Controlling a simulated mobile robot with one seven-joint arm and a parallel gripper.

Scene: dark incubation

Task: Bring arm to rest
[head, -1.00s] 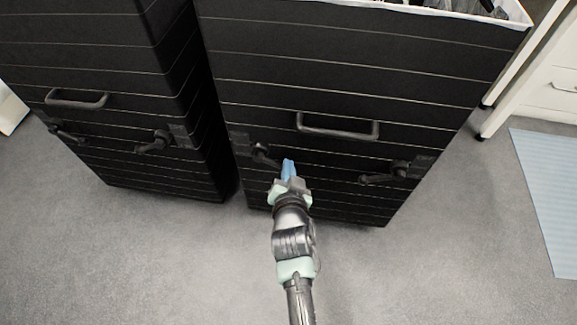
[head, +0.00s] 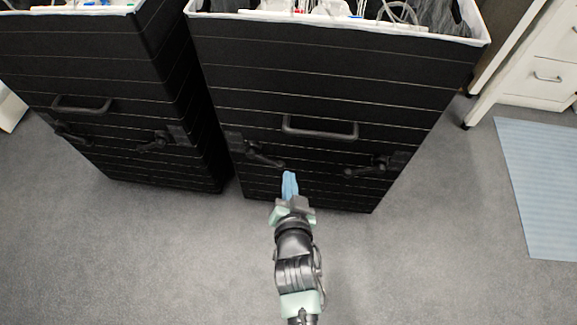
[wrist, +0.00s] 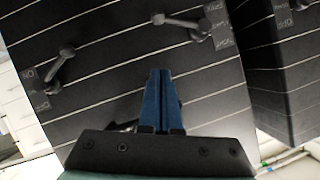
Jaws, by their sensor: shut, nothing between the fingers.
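My gripper (head: 290,184) is shut and empty, its blue fingers pressed together. In the head view it is in front of the lower part of the right black cabinet (head: 320,75), below its handle (head: 320,128) and between two dark latches (head: 264,155) and (head: 368,167). In the wrist view the blue fingers (wrist: 160,100) point at the striped black face (wrist: 110,65). I cannot tell how wide the gap to the cabinet is.
A second black cabinet (head: 90,60) stands to the left. Both are open at the top, with white and clear items inside. A pale blue mat (head: 550,185) lies on the right, near white drawers (head: 545,78). The grey floor (head: 150,260) in front is clear.

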